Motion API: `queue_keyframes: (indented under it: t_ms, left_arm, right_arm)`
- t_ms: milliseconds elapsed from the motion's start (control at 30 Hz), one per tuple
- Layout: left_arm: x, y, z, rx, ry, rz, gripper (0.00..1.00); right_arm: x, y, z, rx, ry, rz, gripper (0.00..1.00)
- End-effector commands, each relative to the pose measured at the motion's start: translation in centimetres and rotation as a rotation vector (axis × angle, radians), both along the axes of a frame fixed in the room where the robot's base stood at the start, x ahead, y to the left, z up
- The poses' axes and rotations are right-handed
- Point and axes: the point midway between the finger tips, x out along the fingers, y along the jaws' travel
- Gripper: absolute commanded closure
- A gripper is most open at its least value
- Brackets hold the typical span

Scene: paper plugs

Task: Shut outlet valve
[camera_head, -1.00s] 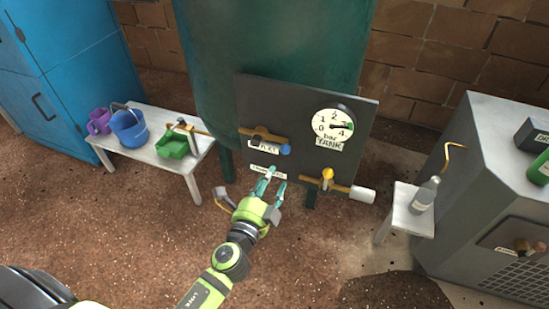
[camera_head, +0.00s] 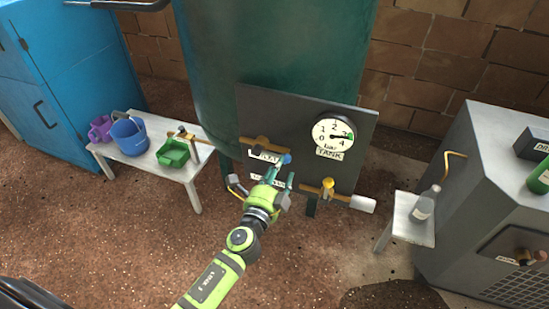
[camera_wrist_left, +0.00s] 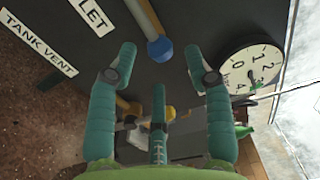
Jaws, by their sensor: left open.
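The dark valve panel (camera_head: 305,110) stands in front of the green tank. A valve lever with a blue tip (camera_head: 286,158) runs along a brass pipe (camera_head: 258,143) at the panel's left. Its label is partly covered; in the left wrist view the plate (camera_wrist_left: 90,12) shows "LET". My left gripper (camera_head: 280,172) is open just below the blue tip. In the left wrist view the blue tip (camera_wrist_left: 160,48) sits between the spread fingertips (camera_wrist_left: 160,72), with no clear contact. A second valve with a yellow knob (camera_head: 327,184) is at lower right. My right gripper is not in view.
The gauge (camera_head: 332,133) is at the panel's upper right. A bench (camera_head: 195,188) at left holds a blue bucket (camera_head: 129,137), a purple mug (camera_head: 101,129) and a green container (camera_head: 173,153). A stool (camera_head: 405,225) with a bottle (camera_head: 425,204) stands at right.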

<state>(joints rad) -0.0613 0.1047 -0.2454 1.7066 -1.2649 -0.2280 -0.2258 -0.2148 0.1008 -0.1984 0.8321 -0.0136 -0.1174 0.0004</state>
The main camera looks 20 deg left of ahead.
Motion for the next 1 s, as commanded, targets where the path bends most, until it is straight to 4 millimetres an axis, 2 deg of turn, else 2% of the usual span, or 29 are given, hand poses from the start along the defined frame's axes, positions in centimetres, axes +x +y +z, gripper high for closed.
queue_keyframes:
  t_ms: [1000]
  left_arm:
    - [4.0,-0.2,0.0,-0.001,0.0,0.0,0.49]
  right_arm:
    - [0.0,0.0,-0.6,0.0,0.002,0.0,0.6]
